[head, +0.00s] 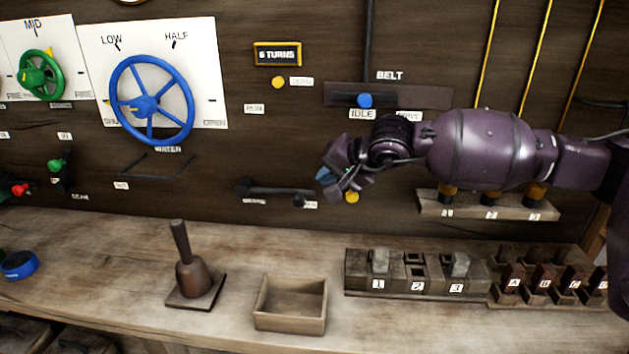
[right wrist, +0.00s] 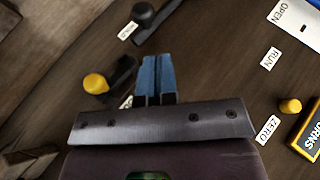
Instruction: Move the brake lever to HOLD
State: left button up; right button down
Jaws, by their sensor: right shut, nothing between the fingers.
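A black lever (head: 275,191) is mounted low on the wall in the head view, between two small labels I cannot read; I take it for the brake lever. It lies nearly level, with a dark knob at its right end. My right gripper (head: 327,178) is just right of and above that end, apart from it as far as I can tell. Its blue-tipped fingers (right wrist: 157,75) are together and empty in the right wrist view. Part of a dark fitting (right wrist: 120,78) shows left of the fingers, beside a label partly hidden by the gripper. My left gripper is out of view.
A yellow knob (head: 351,197) is just below my right gripper. The blue belt knob (head: 365,101) stands above, at IDLE. A blue handwheel (head: 151,101) is at left. A mallet-like tool (head: 190,265), an open wooden box (head: 290,304) and numbered blocks stand on the bench.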

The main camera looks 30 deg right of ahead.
jog(key=v, duration=0.4)
jog(key=shift+s+d, duration=0.15)
dwell(0.4)
